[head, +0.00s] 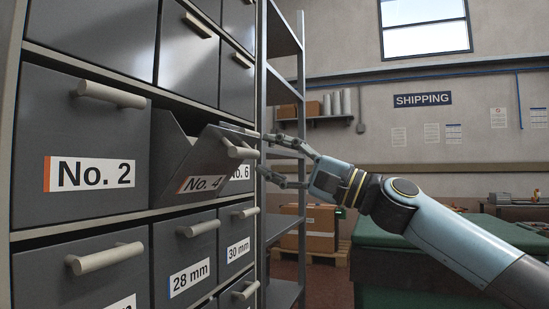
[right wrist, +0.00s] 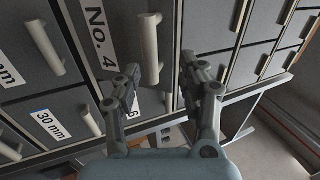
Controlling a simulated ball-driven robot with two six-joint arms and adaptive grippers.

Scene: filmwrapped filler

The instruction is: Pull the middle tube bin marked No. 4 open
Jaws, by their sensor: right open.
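The grey bin marked No. 4 (head: 190,165) stands partly open in the middle column, its front tilted outward and its side wall and a dark gap showing. Its pale bar handle (head: 240,151) is on the front; the handle also shows in the right wrist view (right wrist: 147,48). My right gripper (head: 268,156) is open and empty just right of this handle. In the right wrist view its two fingers (right wrist: 160,76) are spread, with the handle's lower end between or just beyond the tips; contact cannot be told. My left gripper is not in view.
Bin No. 2 (head: 95,150) is left of it and bin No. 6 (head: 240,180) right, partly hidden. The 28 mm bin (head: 187,262) is below. A metal shelf rack (head: 283,120) stands beyond the cabinet. A green-topped bench (head: 390,232) is at right.

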